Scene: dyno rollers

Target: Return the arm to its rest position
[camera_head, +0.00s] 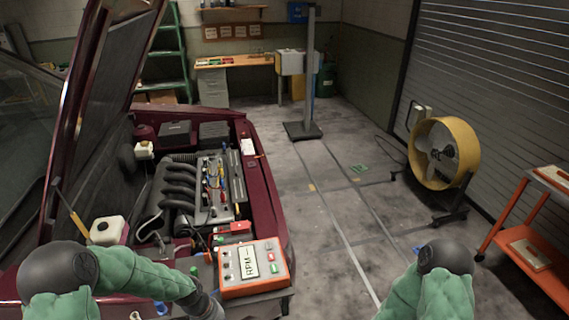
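My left arm (140,280) comes in from the left in a green sleeve and runs right across the bottom of the head view. Its dark end drops out at the bottom edge, just left of an orange tester box (254,270) marked RPM, and its gripper does not show. My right arm (432,290) shows only a dark joint and green sleeve at the bottom right; its gripper is also out of frame.
The maroon car (268,212) with its hood up and engine (190,190) exposed fills the left. A yellow fan (443,153) and an orange cart (503,222) stand at the right. The floor (345,225) between car and fan is clear.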

